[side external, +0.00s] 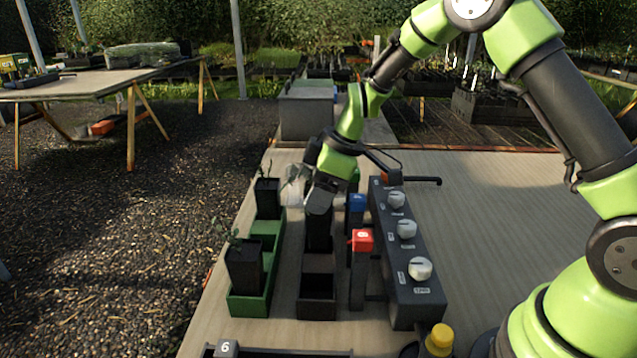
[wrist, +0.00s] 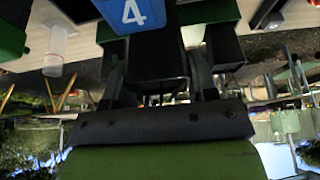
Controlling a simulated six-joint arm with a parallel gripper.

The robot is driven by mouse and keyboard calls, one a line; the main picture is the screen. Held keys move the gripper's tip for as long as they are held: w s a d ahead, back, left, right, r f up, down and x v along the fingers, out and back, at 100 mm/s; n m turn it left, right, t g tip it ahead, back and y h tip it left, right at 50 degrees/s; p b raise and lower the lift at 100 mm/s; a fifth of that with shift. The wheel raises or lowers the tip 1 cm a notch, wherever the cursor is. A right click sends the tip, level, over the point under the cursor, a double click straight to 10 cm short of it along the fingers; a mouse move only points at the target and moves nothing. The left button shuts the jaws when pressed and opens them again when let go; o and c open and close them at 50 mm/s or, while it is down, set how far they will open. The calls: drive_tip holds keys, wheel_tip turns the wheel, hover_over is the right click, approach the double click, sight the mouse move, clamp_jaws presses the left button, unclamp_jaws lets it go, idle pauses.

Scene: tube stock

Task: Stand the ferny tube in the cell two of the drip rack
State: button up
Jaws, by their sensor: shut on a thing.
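My gripper (side external: 318,198) is shut on a dark square tube (side external: 318,232) over the middle of the black rack (side external: 318,309). In the wrist view my gripper (wrist: 160,92) has the dark tube (wrist: 160,60) between its two fingers. The tube looks upright; its plant is hidden, and I cannot tell whether its foot is inside a cell. The black rack's front cell is open and empty. A green rack (side external: 248,304) stands to its left, with a planted dark tube (side external: 244,264) at the front and another (side external: 267,198) at the back.
Right of the black rack stand a red-topped post (side external: 361,241) and a blue-topped post (side external: 356,202), close to the held tube. A dark box (side external: 405,280) with white knobs is beyond them. A yellow-capped bottle (side external: 440,338) stands at front right. The table's right side is clear.

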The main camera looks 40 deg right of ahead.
drive_tip(key=shift+f, duration=2.15)
drive_tip(key=shift+f, duration=0.35)
drive_tip(key=o, duration=1.1)
drive_tip(key=shift+c, duration=0.2)
drive_tip(key=v, duration=1)
